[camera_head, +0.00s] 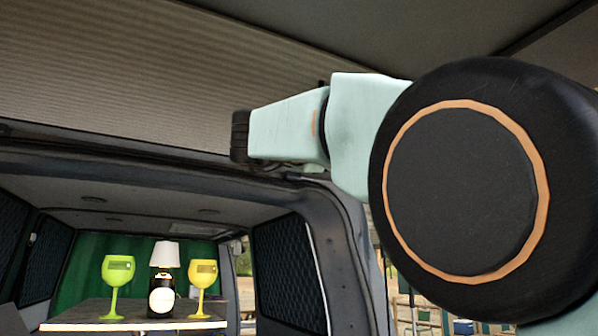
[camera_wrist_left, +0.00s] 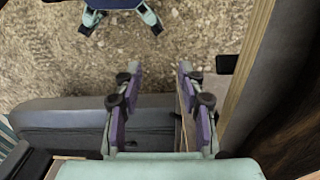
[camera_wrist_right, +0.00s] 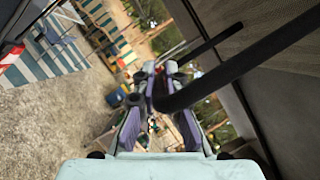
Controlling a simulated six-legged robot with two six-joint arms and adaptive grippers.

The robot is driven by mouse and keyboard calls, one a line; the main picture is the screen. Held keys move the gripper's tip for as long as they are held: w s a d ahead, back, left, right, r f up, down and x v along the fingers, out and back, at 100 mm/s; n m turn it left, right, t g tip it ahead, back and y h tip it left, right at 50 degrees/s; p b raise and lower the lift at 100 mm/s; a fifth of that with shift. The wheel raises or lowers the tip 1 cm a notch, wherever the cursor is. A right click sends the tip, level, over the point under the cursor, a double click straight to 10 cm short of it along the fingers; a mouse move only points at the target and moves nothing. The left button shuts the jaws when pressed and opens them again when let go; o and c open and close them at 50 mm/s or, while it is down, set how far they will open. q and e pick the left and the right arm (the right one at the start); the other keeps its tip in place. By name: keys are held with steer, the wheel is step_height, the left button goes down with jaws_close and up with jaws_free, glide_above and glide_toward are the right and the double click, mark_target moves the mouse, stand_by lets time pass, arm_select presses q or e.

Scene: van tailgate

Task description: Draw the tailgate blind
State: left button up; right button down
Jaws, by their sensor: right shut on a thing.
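A ribbed grey-beige sheet (camera_head: 150,70), which looks like the tailgate blind, spans the upper left of the head view. In the right wrist view, my right gripper (camera_wrist_right: 158,72) is shut on a thick black bar (camera_wrist_right: 235,65). The bar slants in from the upper right and its end lies between the fingers. Whether this bar is the blind's edge bar, I cannot tell. In the head view my right arm reaches left below the sheet; its finger contact is not clear there. In the left wrist view, my left gripper (camera_wrist_left: 160,72) is open and empty.
A dark frame post (camera_head: 340,240) stands at right. Gravel (camera_wrist_left: 60,55) and a wooden-edged panel (camera_wrist_left: 245,70) lie near my left gripper.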

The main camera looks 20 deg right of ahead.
steer(key=shift+w+d+f, duration=0.1)
steer(key=shift+w+f, duration=0.1)
steer(key=shift+f, duration=0.05)
steer(key=c, duration=1.7)
jaws_free()
steer(key=shift+s+d, duration=0.1)
steer(key=shift+s, duration=0.05)
steer(key=o, duration=0.3)
steer(key=shift+d, duration=0.3)
steer(key=shift+a+r, duration=0.15)
steer(key=shift+a, duration=0.25)
